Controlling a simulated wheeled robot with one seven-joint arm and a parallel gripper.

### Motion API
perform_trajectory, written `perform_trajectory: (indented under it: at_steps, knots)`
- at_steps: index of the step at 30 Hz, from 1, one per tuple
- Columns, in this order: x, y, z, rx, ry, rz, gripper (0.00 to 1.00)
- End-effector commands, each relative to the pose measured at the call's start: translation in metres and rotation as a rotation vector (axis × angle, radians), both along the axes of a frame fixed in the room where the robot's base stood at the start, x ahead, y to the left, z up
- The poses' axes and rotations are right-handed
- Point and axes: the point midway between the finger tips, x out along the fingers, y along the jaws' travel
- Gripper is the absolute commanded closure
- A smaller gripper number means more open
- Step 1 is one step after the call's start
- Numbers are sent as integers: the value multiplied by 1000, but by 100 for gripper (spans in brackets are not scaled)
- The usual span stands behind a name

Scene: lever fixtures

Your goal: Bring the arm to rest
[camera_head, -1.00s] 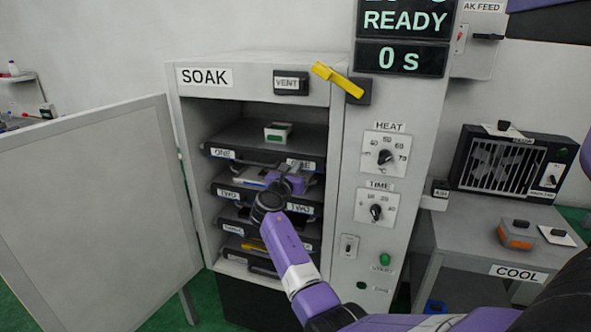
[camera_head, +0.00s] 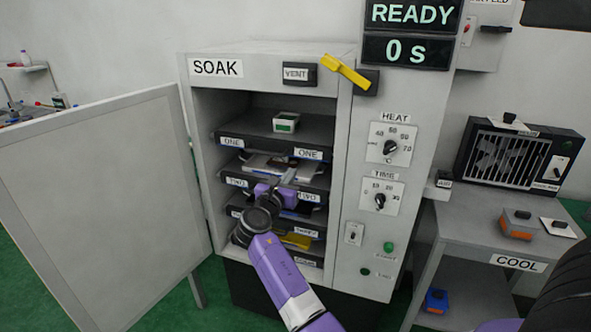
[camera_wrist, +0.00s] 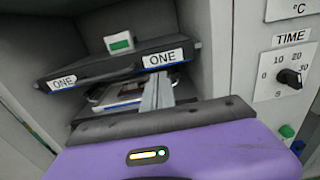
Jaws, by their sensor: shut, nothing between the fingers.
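My gripper (camera_head: 288,177) is shut and empty in front of the open SOAK cabinet (camera_head: 262,68), at the height of its middle shelves. In the wrist view the closed fingers (camera_wrist: 157,93) point toward the shelf labelled ONE (camera_wrist: 112,70), just below its front edge. I cannot tell whether they touch anything. My purple arm reaches up from the bottom of the head view and hides part of the lower shelves.
The cabinet door (camera_head: 95,190) stands open at the left. A yellow lever (camera_head: 345,74) is at the cabinet's top right, above the HEAT dial (camera_head: 390,147) and TIME dial (camera_head: 380,199). The COOL table (camera_head: 470,240) with a fan unit (camera_head: 515,155) stands at the right.

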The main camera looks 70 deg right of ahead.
Motion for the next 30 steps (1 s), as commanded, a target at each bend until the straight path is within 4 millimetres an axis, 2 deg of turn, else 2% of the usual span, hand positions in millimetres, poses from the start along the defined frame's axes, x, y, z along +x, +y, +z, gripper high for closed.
perform_trajectory:
  at_steps: [4, 12, 17, 23, 26, 30]
  knots:
    - [-1, 9, 0, -1, 0, 0, 100]
    - [-1, 11, 0, 0, -2, -1, 100]
    - [5, 11, 2, 3, -107, 25, 100]
    - [41, 24, 18, 83, -540, 208, 100]
    - [53, 48, 8, 182, -773, 319, 100]
    - [62, 106, -19, 399, -1101, 472, 100]
